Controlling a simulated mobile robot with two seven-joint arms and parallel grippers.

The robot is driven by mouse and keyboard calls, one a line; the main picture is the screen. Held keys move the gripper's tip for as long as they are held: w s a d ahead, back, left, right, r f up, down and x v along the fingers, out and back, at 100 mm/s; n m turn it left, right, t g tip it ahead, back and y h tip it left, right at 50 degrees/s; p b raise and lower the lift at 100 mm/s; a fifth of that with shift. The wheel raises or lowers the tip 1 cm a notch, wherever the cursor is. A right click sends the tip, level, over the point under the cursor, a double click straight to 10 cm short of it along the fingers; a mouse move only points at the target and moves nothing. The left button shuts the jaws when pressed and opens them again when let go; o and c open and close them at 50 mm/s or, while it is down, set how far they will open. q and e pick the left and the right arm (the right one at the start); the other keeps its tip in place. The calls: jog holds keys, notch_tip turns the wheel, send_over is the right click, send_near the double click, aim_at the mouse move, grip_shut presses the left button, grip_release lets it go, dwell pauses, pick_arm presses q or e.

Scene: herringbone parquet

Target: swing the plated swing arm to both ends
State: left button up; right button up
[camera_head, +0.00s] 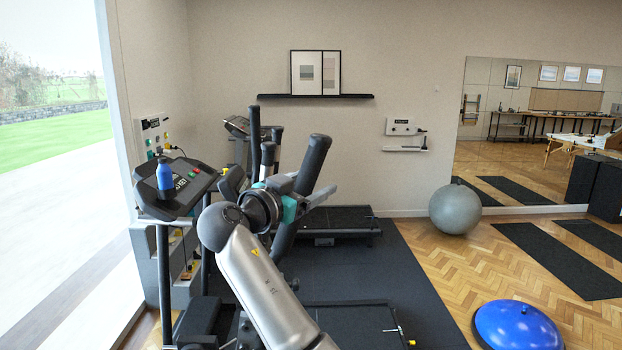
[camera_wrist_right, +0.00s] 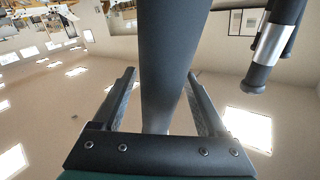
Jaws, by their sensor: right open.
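A thick swing arm with a dark grip (camera_head: 313,163) leans up and right at the exercise machine in the middle of the head view. My right gripper (camera_head: 307,190) is around it at the lower grip. In the right wrist view, the dark bar (camera_wrist_right: 168,60) passes between the two spread fingers (camera_wrist_right: 160,95), with gaps at both sides near the tips; the jaws are open. A second dark handle with a silver band (camera_wrist_right: 270,45) shows outside the fingers. More dark handles (camera_head: 255,130) stand just behind my gripper in the head view. My left gripper is out of view.
A console (camera_head: 188,183) with a blue bottle (camera_head: 164,174) stands left of my right arm. A treadmill (camera_head: 345,218) lies behind on the dark mat (camera_head: 415,280). A grey ball (camera_head: 455,209) and a blue balance dome (camera_head: 518,327) are to the right, with bare parquet between them.

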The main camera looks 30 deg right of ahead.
grip_shut()
dwell(0.7)
dwell(0.8)
